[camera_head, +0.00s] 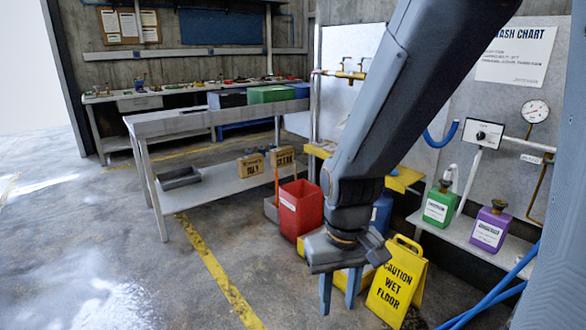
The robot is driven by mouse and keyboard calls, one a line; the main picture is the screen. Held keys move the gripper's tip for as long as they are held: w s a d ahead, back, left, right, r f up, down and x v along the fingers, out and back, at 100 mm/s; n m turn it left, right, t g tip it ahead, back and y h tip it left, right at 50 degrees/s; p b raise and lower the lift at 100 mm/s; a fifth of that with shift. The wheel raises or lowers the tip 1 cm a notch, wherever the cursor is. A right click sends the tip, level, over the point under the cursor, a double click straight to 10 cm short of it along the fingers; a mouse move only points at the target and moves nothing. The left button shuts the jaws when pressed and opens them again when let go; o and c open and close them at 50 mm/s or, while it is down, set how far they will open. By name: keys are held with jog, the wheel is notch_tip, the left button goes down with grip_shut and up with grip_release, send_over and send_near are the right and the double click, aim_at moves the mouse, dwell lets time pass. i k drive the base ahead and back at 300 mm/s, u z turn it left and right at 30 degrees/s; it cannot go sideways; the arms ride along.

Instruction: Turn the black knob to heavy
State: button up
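The small black knob (481,135) sits on a white-faced control box (484,133) on the wall at the right. Its markings are too small to read, so I cannot tell its setting. My gripper (339,300) hangs low in the middle, pointing down, with its two blue-grey fingers apart and nothing visible between them. It is well below and left of the knob, not touching it. My arm comes down from the upper right, left of the control box, and leaves the knob uncovered.
A yellow wet-floor sign (397,283) stands just right of my gripper, a red bin (301,208) behind it to the left. Green (440,203) and purple (489,229) jugs stand on a low shelf below the knob. A gauge (535,111) is right of it. Floor at left is clear.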

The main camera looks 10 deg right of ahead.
aim_at(481, 134)
jog(key=z, duration=0.9)
jog(key=i, duration=1)
jog(key=z, duration=1.2)
jog(key=i, duration=0.3)
jog(key=z, duration=0.05)
